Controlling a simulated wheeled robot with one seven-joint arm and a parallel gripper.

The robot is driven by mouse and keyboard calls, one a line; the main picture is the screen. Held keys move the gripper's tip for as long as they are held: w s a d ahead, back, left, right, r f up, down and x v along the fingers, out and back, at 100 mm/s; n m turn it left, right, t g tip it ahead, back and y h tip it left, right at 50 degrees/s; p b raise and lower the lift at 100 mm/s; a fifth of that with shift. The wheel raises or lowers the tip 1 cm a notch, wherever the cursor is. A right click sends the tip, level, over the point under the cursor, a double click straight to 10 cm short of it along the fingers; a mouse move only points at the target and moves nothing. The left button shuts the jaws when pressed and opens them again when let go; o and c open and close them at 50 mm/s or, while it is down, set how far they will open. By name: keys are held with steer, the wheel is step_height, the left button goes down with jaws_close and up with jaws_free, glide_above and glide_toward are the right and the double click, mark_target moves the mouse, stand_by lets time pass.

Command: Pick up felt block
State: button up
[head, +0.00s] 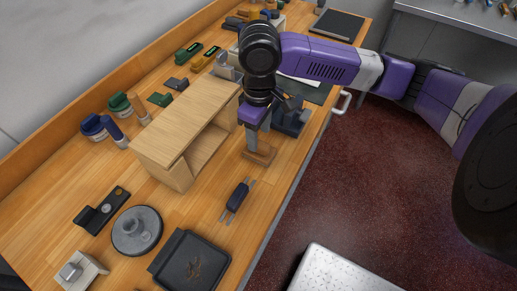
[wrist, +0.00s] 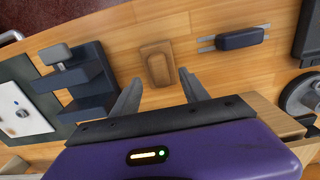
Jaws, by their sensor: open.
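A brown block with a raised, rounded top, seemingly the felt block, lies on the wooden worktop below my gripper in the head view (head: 260,156). The block also shows in the wrist view (wrist: 156,63), just beyond and between the fingertips. My gripper (wrist: 161,79) is open and empty, its two fingers apart. In the head view my gripper (head: 254,143) points down over the block, and one finger hides part of it. I cannot tell the exact height gap.
A wooden shelf box (head: 178,150) stands close left of my gripper. A dark blue block with grey end bars (head: 237,197) lies nearer the front. A dark stand (head: 290,120) is close behind. A black tray (head: 190,262) and a round grey weight (head: 137,231) sit in front.

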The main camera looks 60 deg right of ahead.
mark_target(260, 143)
steer(key=shift+f, duration=1.55)
steer(key=shift+c, duration=0.2)
jaws_close()
steer(key=shift+r, duration=0.2)
step_height(260, 143, up, 20)
steer(key=p, duration=0.2)
steer(key=shift+f+p, duration=0.15)
steer(key=shift+p, duration=0.2)
